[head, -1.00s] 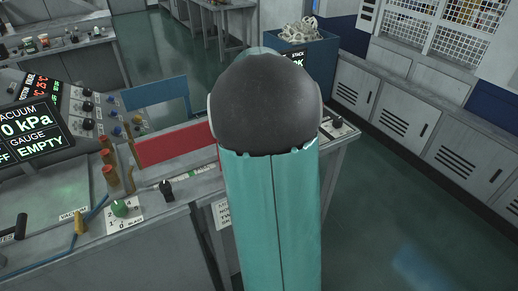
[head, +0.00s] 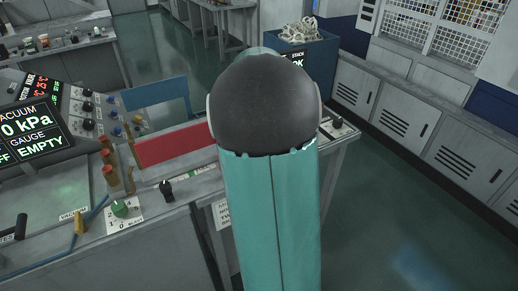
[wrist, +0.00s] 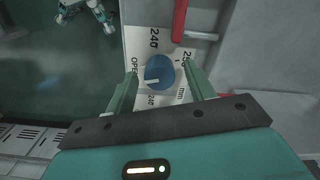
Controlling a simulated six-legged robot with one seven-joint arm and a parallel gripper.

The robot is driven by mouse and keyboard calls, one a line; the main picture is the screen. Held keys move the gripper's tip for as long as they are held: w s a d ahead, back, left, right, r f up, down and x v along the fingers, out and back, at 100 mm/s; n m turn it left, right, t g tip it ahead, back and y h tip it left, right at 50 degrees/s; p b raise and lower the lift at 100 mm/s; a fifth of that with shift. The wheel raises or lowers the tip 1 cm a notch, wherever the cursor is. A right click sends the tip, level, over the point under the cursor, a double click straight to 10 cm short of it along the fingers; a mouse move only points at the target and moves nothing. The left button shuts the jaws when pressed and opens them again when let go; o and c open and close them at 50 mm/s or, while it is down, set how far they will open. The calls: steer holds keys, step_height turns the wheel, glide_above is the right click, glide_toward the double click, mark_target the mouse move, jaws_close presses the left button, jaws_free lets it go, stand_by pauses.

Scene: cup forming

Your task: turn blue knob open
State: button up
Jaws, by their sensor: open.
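The blue knob (wrist: 160,72) shows in the wrist view on a white label plate (wrist: 150,42) marked "OPEN", "240" and "mm". The knob has a pale pointer line that points left, toward the word "OPEN". My gripper (wrist: 162,80) is open, with one green finger on each side of the knob. Small gaps seem to show between fingers and knob; I cannot tell whether either touches. In the head view my arm hides the gripper and this knob.
In the head view, a bench holds a green knob (head: 121,208), a black lever (head: 166,190) and a red panel (head: 175,146). A display (head: 33,128) stands at left. A blue bin (head: 305,57) stands behind my arm. A red bar (wrist: 180,20) is near the knob plate.

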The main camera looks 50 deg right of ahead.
step_height(320, 180, up, 14)
stand_by(0.6)
steer(key=shift+f, duration=0.1)
stand_by(0.4)
